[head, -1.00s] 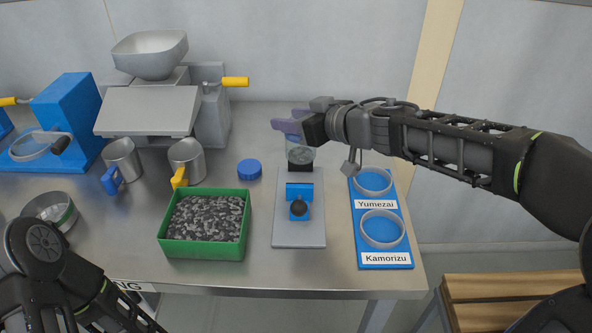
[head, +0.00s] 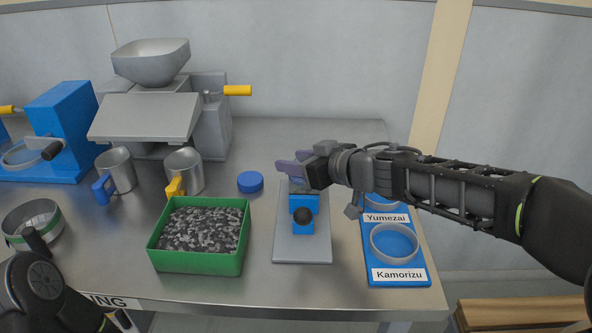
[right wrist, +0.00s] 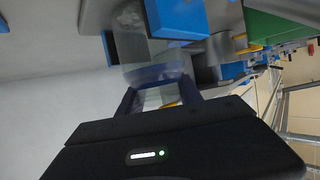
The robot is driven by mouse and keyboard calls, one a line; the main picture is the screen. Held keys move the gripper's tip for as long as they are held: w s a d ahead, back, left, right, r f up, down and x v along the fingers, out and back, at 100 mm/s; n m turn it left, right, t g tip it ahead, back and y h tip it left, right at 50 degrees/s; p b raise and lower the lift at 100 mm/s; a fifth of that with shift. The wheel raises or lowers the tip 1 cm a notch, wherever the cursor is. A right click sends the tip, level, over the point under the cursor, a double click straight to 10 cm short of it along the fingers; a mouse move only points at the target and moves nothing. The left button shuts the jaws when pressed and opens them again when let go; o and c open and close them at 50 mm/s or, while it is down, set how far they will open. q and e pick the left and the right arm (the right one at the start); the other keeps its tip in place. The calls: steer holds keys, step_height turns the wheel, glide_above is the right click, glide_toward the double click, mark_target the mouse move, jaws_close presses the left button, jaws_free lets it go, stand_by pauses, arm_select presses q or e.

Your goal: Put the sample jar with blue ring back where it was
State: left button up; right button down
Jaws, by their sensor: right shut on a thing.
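My right gripper (head: 290,168) reaches in from the right, above the far end of the grey plate with the blue block and black knob (head: 303,217). In the right wrist view its fingers (right wrist: 158,96) are shut on a clear sample jar (right wrist: 152,55) with a bluish band near the fingers and grey grainy contents at the far end. In the head view the jar is mostly hidden by the gripper. The blue board (head: 398,280) has two pale ring seats labelled Yumezai and Kamorizu; the Kamorizu ring (head: 395,243) is empty, and the Yumezai ring is partly covered by my arm.
A blue lid (head: 250,182) lies left of the plate. A green tray of grey granules (head: 158,262), two metal cups (head: 118,170) and a hopper machine (head: 145,120) stand further left. A sieve pan (head: 30,222) is at the far left. The table's right edge is near the blue board.

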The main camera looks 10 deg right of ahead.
stand_by(0.3)
steer(key=c, duration=0.8)
jaws_free()
steer(key=shift+f, duration=0.1)
